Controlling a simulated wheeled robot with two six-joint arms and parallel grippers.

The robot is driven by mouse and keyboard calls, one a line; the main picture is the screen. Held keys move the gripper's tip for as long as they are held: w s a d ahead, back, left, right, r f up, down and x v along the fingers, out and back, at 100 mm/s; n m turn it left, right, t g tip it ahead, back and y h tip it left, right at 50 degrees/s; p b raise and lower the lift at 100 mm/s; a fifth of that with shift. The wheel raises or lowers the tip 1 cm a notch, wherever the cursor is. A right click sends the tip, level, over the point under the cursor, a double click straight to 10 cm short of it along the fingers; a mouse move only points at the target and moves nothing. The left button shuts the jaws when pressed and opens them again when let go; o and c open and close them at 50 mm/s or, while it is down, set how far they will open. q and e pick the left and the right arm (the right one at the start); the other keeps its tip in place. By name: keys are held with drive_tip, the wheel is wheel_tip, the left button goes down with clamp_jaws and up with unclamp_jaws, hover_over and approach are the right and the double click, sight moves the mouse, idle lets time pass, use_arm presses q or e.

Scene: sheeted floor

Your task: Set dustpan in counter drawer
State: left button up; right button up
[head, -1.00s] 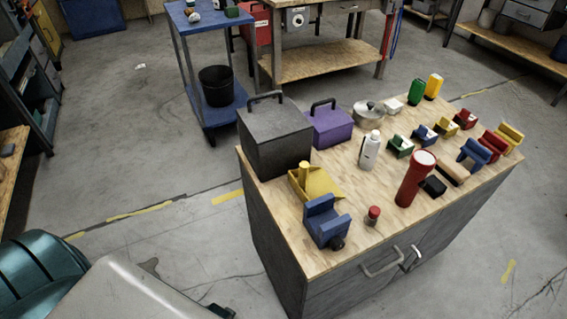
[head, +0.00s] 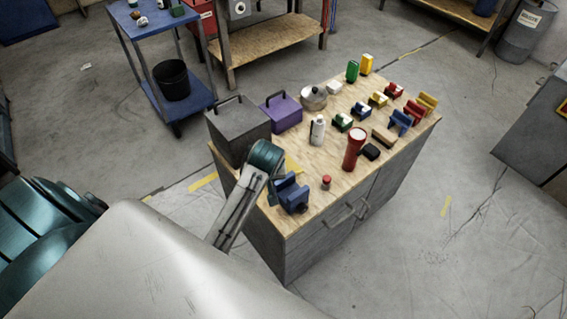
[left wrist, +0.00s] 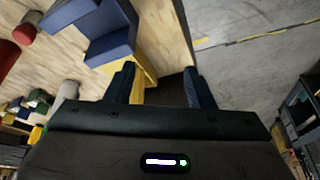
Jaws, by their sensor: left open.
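The yellow dustpan (head: 293,165) lies on the wooden counter top, behind a blue vise-like block (head: 289,194) and in front of the dark grey box. My left arm hides most of it in the head view. In the left wrist view a yellow part of the dustpan (left wrist: 143,72) shows between the fingers of my left gripper (left wrist: 160,87), nearer the left finger. The gripper is open; whether it touches the dustpan I cannot tell. The grey counter (head: 275,240) has handles on its front (head: 345,212), which looks closed. My right gripper is not in view.
A dark grey box (head: 238,130) and a purple box (head: 281,112) stand behind the dustpan. The floor right of the counter is clear.

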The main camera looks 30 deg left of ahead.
use_arm(q)
drive_tip(key=w+a+r+n, duration=0.1)
drive_tip(key=w+r+n, duration=0.25)
drive_tip(key=w, duration=0.55)
drive_tip(key=shift+g+y, duration=0.3)
drive_tip(key=shift+y, duration=0.1)
drive_tip(key=p+x, duration=0.1)
drive_tip(key=x, duration=0.2)
drive_tip(key=p+x, duration=0.1)
drive_tip(key=x, duration=0.3)
drive_tip(key=p+x, duration=0.1)
drive_tip(key=x, duration=0.2)
drive_tip(key=shift+a+f, duration=0.2)
drive_tip(key=shift+a, duration=0.2)
drive_tip(key=shift+w+f, duration=0.1)
drive_tip(key=shift+f, duration=0.15)
clamp_jaws()
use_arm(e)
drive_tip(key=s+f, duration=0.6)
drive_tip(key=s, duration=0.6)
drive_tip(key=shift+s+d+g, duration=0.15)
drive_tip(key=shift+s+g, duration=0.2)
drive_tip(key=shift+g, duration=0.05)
